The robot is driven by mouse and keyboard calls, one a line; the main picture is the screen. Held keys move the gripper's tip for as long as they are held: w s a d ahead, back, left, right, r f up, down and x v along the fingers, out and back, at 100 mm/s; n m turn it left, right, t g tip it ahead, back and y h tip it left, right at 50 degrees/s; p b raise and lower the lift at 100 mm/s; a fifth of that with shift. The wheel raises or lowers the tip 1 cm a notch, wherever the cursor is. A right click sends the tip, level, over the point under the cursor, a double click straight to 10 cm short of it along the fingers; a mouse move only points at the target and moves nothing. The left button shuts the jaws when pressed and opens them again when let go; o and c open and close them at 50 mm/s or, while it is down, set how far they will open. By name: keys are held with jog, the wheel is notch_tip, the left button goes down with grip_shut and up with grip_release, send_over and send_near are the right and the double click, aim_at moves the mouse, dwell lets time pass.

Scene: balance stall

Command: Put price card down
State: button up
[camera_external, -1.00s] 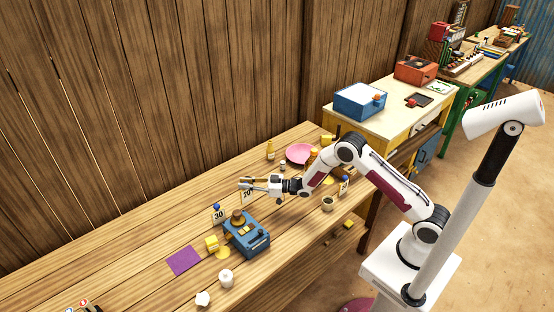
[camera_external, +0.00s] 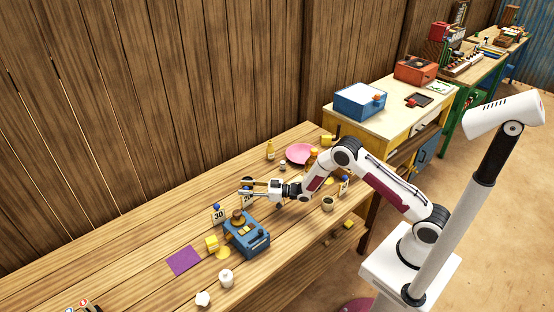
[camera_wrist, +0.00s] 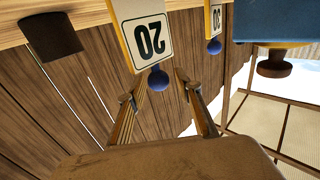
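The price card "20" (camera_external: 248,201) has a blue ball knob on top and is upright behind the blue balance (camera_external: 247,236). In the wrist view the card (camera_wrist: 148,35) appears upside down with its knob just at my fingertips. My gripper (camera_wrist: 160,77) is open, one finger on each side of the knob, with a gap showing on both sides. In the outside view my gripper (camera_external: 246,187) is at the card's top. The card's lower edge is hard to make out, so I cannot tell exactly how it meets the table.
A second card "30" (camera_external: 218,215) stands to the left. A yellow block (camera_external: 211,242), a purple mat (camera_external: 184,260) and white pieces (camera_external: 226,278) lie nearer the front. The table's left part is mostly clear.

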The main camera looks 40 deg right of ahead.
jog(key=shift+r, duration=0.15)
jog(key=shift+s, duration=0.1)
jog(key=v, duration=1.1)
jog(key=shift+s+d, duration=0.25)
jog(key=shift+d, duration=0.1)
dwell(0.7)
jog(key=shift+r, duration=0.15)
